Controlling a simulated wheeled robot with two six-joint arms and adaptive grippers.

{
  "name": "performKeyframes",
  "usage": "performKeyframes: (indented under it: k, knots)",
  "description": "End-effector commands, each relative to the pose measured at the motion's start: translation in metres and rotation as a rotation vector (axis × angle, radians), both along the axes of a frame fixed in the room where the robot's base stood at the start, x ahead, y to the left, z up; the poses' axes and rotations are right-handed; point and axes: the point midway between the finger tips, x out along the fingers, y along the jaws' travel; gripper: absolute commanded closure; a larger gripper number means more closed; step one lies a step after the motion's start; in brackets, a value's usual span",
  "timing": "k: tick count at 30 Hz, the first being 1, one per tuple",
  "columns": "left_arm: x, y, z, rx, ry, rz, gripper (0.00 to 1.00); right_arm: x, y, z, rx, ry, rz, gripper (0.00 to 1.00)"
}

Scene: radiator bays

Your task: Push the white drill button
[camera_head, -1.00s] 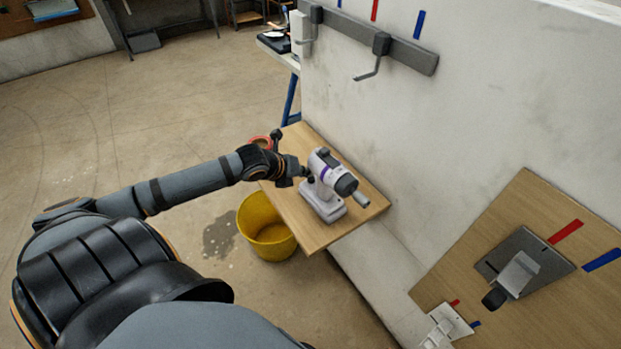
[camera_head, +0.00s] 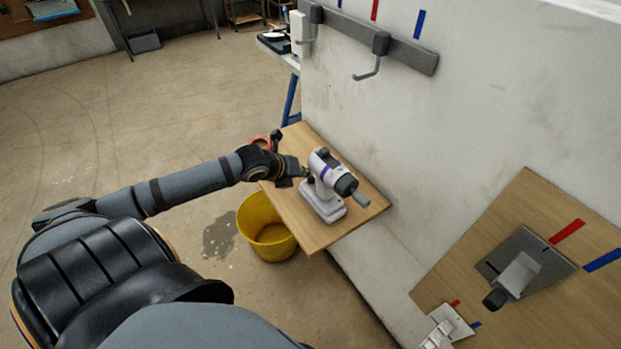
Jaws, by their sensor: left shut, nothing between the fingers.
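A white drill (camera_head: 321,195) with a purple band and a dark chuck end stands upright on a small wooden shelf (camera_head: 312,235) fixed to the wall. My left gripper (camera_head: 303,171) is shut and empty, with its tips at the left side of the drill's handle, below the drill's body. I cannot tell whether the tips touch the drill. The drill's button is too small or hidden behind the fingertips to make out. My right gripper is not in view.
A yellow bucket (camera_head: 266,227) stands on the floor below the shelf. A red round thing (camera_head: 260,142) is behind my left wrist. A hook rail (camera_head: 375,40) is on the wall above. A wooden panel (camera_head: 470,250) with a bracket is at the right.

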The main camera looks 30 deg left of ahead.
Motion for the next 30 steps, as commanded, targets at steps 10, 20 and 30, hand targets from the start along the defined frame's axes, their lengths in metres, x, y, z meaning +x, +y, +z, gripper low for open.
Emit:
performKeyframes:
  k: [10, 20, 30]
  knots:
    - [0.000, 0.000, -0.008, -0.001, 0.002, 0.000, 1.00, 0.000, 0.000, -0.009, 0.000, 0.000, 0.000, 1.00]
    - [0.000, 0.000, 0.000, 0.001, 0.003, 0.000, 1.00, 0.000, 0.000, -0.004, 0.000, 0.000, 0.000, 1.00]
    - [0.000, 0.000, 0.004, 0.000, 0.001, 0.000, 1.00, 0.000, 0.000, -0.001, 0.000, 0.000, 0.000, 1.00]
